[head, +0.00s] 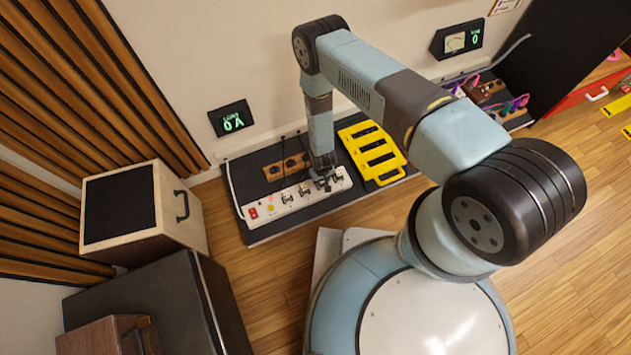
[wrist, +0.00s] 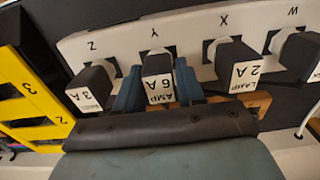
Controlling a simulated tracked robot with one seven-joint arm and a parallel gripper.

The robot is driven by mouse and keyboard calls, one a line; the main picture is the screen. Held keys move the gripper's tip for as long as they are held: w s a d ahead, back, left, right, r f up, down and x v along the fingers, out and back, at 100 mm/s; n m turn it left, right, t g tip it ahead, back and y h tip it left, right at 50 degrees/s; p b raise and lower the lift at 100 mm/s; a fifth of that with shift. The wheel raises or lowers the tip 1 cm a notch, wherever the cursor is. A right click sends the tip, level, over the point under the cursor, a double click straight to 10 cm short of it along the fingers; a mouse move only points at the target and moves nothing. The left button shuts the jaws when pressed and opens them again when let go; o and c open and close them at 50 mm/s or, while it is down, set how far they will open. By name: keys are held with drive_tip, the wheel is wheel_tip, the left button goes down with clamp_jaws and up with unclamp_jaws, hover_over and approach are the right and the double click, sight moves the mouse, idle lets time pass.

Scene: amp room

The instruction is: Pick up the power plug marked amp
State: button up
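The amp plug (wrist: 159,88) is black with a white label reading "AMP 6 A". It sits at socket Y of the white power strip (wrist: 103,45) in the wrist view. My gripper (wrist: 160,87) has a blue-grey finger close against each side of this plug, with no clear gap. It appears shut on the plug. In the head view my gripper (head: 324,180) is down at the strip (head: 262,212), where the plugs are small and partly hidden. The plug marked "3 A" (wrist: 92,88) is at Z, and the lamp plug marked "2 A" (wrist: 238,68) is at X.
Another plug (wrist: 297,52) is at W, close to the lamp plug. A yellow slotted holder (head: 372,152) lies right of the strip in the head view. A brown socket block (head: 287,166) is behind the strip. A wall display (head: 231,120) reads 0 A. A speaker cabinet (head: 145,212) stands left.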

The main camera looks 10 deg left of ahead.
drive_tip(key=c, duration=0.6)
